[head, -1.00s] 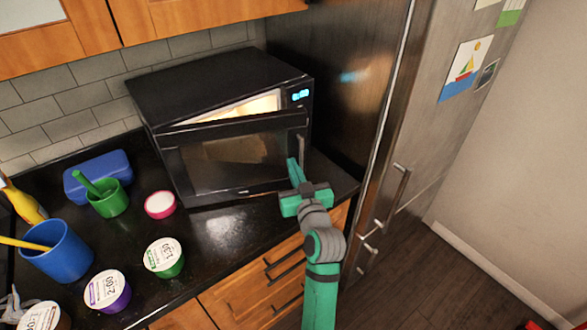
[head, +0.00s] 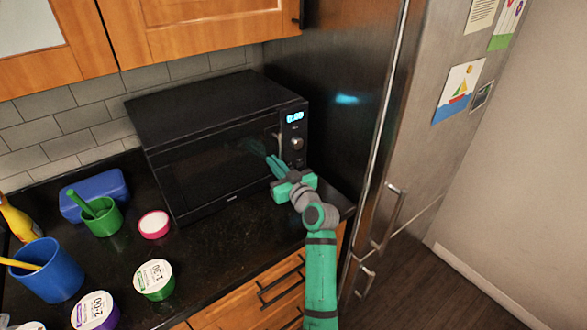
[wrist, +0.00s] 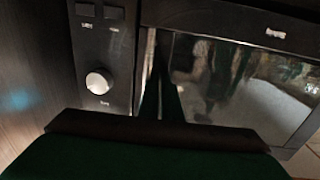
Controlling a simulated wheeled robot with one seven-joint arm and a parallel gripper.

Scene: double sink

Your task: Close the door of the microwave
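The black microwave (head: 215,105) stands on the counter against the tiled wall. Its door (head: 205,175) looks flush with the front, and no lit interior shows. The door and the control panel with its round knob also show in the wrist view (wrist: 98,82). My gripper (head: 272,160) is at the right part of the door, beside the handle and left of the knob. In the wrist view its two fingers (wrist: 158,60) come together at the tips with nothing between them. The tips are at or very near the door; exact contact is unclear.
A steel fridge (head: 350,130) stands close on the right. A green cup (head: 105,222), a pink-rimmed tub (head: 154,225), a blue cup (head: 50,275) and several lidded pots stand on the counter to the left. The counter strip before the microwave is clear.

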